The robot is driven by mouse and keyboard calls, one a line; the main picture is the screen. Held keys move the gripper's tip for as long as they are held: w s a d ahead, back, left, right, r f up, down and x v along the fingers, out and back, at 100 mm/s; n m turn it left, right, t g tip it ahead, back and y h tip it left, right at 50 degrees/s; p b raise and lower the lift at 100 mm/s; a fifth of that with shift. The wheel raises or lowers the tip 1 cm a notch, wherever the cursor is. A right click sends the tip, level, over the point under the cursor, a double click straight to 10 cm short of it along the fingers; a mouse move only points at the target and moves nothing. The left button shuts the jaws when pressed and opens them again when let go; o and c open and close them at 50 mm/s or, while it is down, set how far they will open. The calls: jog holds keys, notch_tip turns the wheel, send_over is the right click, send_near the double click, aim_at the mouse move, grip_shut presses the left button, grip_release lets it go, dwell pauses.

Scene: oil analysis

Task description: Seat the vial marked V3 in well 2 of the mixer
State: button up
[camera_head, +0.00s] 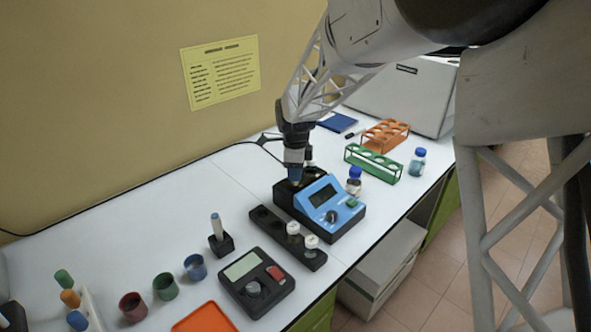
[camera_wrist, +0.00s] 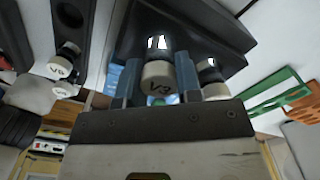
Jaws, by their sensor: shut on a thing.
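My gripper (camera_head: 295,179) is over the black rear block of the blue mixer (camera_head: 343,203), pointing down. In the wrist view my gripper (camera_wrist: 158,82) is shut on the white-capped vial V3 (camera_wrist: 158,88), its blue fingers on either side of the cap. The vial's lower end is at the black mixer block (camera_wrist: 222,30); I cannot tell whether it is inside a well or just above one. Another capped vial (camera_wrist: 208,72) stands close to the right of V3. The wells are mostly hidden by the gripper and vials.
A black rack (camera_head: 268,222) with two white-capped vials stands left of the mixer. A grey-black device (camera_head: 245,301) lies nearer the front. Blue-capped bottles (camera_head: 354,181), a green rack (camera_head: 389,174) and an orange rack (camera_head: 398,132) are to the right.

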dwell(0.4)
jog(key=o, duration=1.3)
jog(key=shift+f, duration=0.1)
jog(key=shift+r, duration=0.2)
jog(key=shift+r, duration=3.3)
